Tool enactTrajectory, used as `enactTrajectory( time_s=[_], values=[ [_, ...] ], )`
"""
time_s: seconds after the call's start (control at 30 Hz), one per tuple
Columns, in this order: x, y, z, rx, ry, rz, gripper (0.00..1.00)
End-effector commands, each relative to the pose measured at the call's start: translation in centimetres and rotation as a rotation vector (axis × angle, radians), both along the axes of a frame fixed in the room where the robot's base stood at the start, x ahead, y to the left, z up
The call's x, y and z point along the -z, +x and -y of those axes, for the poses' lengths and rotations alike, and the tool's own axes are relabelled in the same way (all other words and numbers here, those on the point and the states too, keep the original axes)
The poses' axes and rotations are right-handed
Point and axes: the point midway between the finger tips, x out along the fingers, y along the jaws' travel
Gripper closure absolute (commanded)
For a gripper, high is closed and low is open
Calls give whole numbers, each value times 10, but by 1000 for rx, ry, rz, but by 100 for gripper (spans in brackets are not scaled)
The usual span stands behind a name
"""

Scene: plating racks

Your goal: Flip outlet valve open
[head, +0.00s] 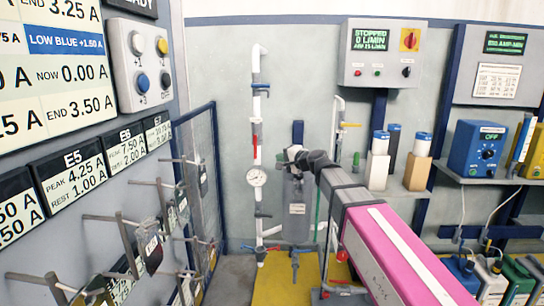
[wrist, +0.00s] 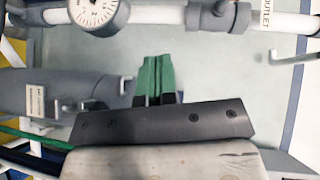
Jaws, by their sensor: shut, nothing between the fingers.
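A vertical white pipe (head: 257,108) stands against the back wall with a round gauge (head: 257,177) on it. A valve with a red handle (head: 255,148) sits just above the gauge; the handle lies along the pipe. In the wrist view the pipe runs across the top, with the gauge (wrist: 98,12) at left, a grey valve body (wrist: 220,16) right of it, and an OUTLET label (wrist: 266,28) further right. The red handle does not show there. My gripper (head: 284,158) is right of the pipe, apart from it. Its green fingertips (wrist: 153,76) are together and empty.
A grey cylinder (head: 297,208) with a label stands right of the pipe, beneath my gripper. A blue-framed mesh panel (head: 200,165) and hooked rack boards are at left.

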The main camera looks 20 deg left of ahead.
Motion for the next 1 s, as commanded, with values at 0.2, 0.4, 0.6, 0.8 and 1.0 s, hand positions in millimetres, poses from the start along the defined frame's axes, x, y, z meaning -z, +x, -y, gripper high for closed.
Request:
enactTrajectory(
  time_s=[0.2,0.4,0.6,0.8,1.0],
  values=[
    [1,-17,35,1,0,1,100],
    [1,-21,46,0,0,1,100],
    [1,-21,48,0,0,0,100],
    [2,-21,49,0,-5,1,100],
    [51,-13,87,7,-147,11,100]
  ],
)
